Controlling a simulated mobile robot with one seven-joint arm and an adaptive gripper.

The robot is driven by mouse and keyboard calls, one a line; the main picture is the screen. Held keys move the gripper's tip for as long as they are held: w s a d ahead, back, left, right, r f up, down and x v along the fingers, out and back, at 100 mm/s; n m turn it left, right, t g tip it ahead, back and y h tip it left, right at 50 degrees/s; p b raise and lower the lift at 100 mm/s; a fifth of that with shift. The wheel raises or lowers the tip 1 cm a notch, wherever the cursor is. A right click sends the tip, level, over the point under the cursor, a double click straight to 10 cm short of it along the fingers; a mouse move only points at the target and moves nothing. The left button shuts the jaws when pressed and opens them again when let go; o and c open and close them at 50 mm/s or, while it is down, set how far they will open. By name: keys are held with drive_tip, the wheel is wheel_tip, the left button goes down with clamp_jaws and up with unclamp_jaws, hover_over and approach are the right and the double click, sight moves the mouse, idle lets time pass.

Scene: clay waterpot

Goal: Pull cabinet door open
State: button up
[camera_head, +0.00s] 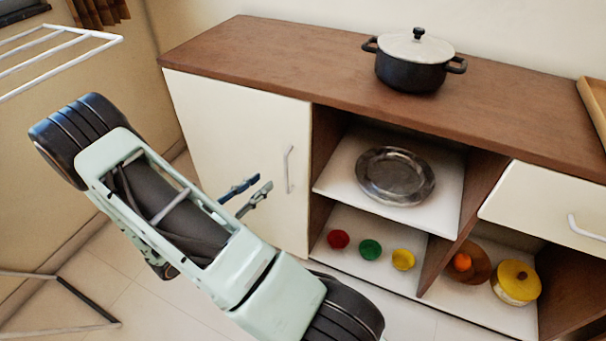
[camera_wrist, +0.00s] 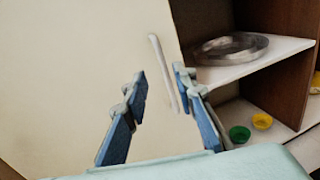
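The white cabinet door (camera_head: 235,150) is on the left of the cabinet and looks closed. Its pale vertical handle (camera_head: 289,169) is near the door's right edge. In the wrist view the door (camera_wrist: 80,70) fills the left side, and the handle (camera_wrist: 163,72) runs between the fingertips from above. My gripper (camera_head: 256,192) is in front of the door, left of and slightly below the handle in the head view. In the wrist view my gripper (camera_wrist: 160,85) is open, with a blue finger on each side of the handle's line. I cannot tell whether it touches the handle.
The brown cabinet top (camera_head: 290,60) bears a black pot (camera_head: 410,72). Open shelves to the right of the door hold a metal plate (camera_head: 395,176), several small coloured items and a yellow-lidded pot (camera_head: 516,282). A white rack (camera_head: 60,45) stands at the left.

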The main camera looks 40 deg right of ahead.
sight(285, 169)
drive_tip(key=shift+n+t, duration=0.5)
drive_tip(key=d, duration=0.3)
drive_tip(key=w+d+f+b, duration=0.1)
drive_tip(key=d, duration=0.3)
drive_tip(key=d+f+b, duration=0.1)
drive_tip(key=d, duration=0.2)
drive_tip(key=shift+w+d, duration=0.2)
drive_tip(key=shift+d, duration=0.1)
drive_tip(key=shift+r, duration=0.1)
drive_tip(key=shift+c, duration=0.2)
clamp_jaws()
